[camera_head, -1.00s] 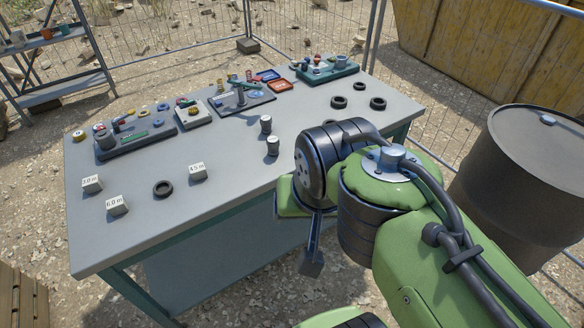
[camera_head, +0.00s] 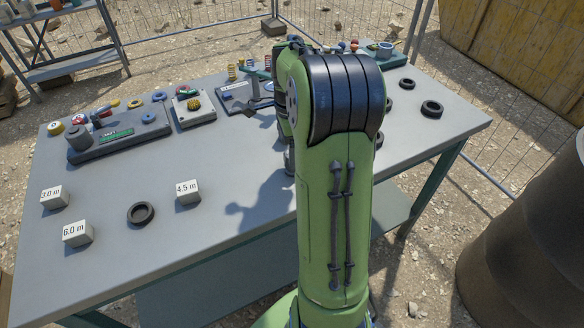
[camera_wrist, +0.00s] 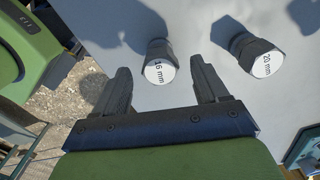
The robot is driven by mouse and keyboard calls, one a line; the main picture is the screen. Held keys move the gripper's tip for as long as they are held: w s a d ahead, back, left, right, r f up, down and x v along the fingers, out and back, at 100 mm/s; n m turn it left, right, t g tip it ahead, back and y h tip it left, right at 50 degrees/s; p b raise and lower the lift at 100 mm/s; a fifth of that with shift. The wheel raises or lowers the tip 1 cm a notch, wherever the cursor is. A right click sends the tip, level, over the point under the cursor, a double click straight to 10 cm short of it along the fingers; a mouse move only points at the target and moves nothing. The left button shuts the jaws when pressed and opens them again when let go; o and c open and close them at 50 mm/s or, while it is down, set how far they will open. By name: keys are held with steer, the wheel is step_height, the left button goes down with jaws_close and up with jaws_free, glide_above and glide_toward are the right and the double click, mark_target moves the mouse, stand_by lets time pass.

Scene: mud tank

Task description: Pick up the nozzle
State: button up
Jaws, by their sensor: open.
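Two dark nozzles with white labelled end faces stand on the grey table in the wrist view. The one marked 16 mm (camera_wrist: 158,66) appears between my fingertips; the one marked 20 mm (camera_wrist: 256,56) is to the right, outside the right finger. My gripper (camera_wrist: 160,78) is open and empty, its fingers on either side of the 16 mm nozzle in the picture. I cannot tell how far above it they are. In the head view my arm hides the gripper and most of the nozzle area; part of a dark cylinder (camera_head: 289,162) shows beside the arm.
The table (camera_head: 120,270) holds label blocks 3.0 m (camera_head: 54,197), 6.0 m (camera_head: 77,234) and 4.5 m (camera_head: 188,192), and a black ring (camera_head: 141,213). Trays of parts (camera_head: 120,137) line the back. More rings (camera_head: 431,108) lie at right. A dark barrel (camera_head: 525,240) stands beyond the right edge.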

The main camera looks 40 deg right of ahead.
mark_target(290, 172)
step_height(290, 172, down, 6)
steer(key=shift+s+d+r+b, duration=0.1)
steer(key=shift+d+b, duration=0.05)
steer(key=shift+b, duration=1.1)
steer(key=shift+r, duration=0.15)
steer(key=shift+c, duration=0.2)
steer(key=c, duration=1)
steer(key=shift+c, duration=0.2)
steer(key=shift+r, duration=0.1)
